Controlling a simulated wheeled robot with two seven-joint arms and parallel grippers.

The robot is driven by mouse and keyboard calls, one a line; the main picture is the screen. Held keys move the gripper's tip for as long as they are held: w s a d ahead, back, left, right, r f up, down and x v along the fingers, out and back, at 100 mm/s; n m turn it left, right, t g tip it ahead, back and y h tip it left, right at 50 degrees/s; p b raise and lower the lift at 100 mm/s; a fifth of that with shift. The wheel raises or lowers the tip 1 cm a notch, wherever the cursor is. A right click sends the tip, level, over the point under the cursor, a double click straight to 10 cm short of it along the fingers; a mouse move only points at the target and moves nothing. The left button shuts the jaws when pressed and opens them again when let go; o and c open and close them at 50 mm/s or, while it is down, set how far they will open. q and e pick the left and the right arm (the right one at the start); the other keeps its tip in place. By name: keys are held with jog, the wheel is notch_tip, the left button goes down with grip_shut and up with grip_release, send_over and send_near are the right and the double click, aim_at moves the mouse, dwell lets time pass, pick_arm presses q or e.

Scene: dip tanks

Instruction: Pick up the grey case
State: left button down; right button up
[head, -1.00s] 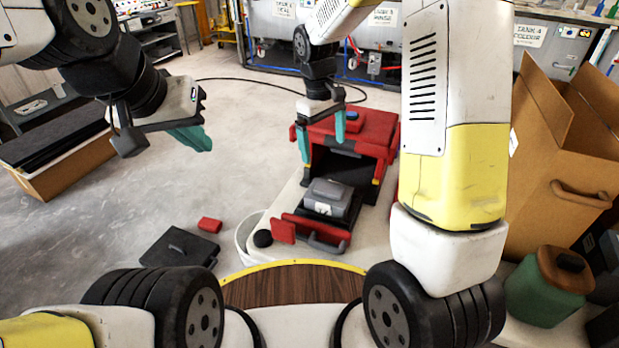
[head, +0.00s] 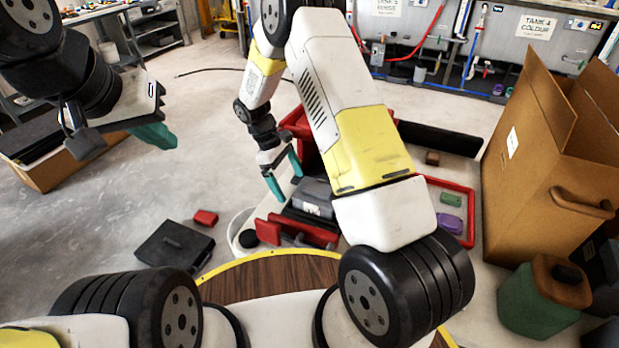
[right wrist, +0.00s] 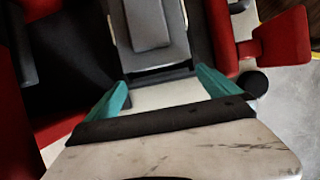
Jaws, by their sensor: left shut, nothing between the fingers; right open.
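The grey case (head: 313,193), with a pale label on its front, sits in the open front of a red box (head: 301,123). My forearm hides part of both in the head view. My right gripper (head: 284,176) is open, with teal fingers, just left of the case. In the right wrist view the grey case (right wrist: 150,48) lies beyond the open fingers (right wrist: 162,84), roughly lined up between them. Whether they touch it, I cannot tell. My left gripper (head: 153,135) is shut and empty, at the upper left, well away from the case.
A black flat case (head: 174,246) and a small red block (head: 205,217) lie on the floor at left. A red-rimmed tray (head: 472,217) is right of my forearm. An open cardboard box (head: 530,170) and a green canister (head: 535,305) stand at right.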

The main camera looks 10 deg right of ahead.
aim_at(302, 187)
jog(key=s+d, duration=0.2)
jog(key=d, duration=0.1)
jog(key=shift+s+d, duration=0.1)
jog(key=shift+d, duration=0.15)
jog(key=s+d, duration=0.2)
jog(key=d, duration=0.1)
jog(key=s+d, duration=0.1)
jog(key=shift+d+f, duration=0.15)
jog(key=shift+f, duration=0.4)
jog(key=c, duration=1.2)
jog(key=shift+r, duration=0.1)
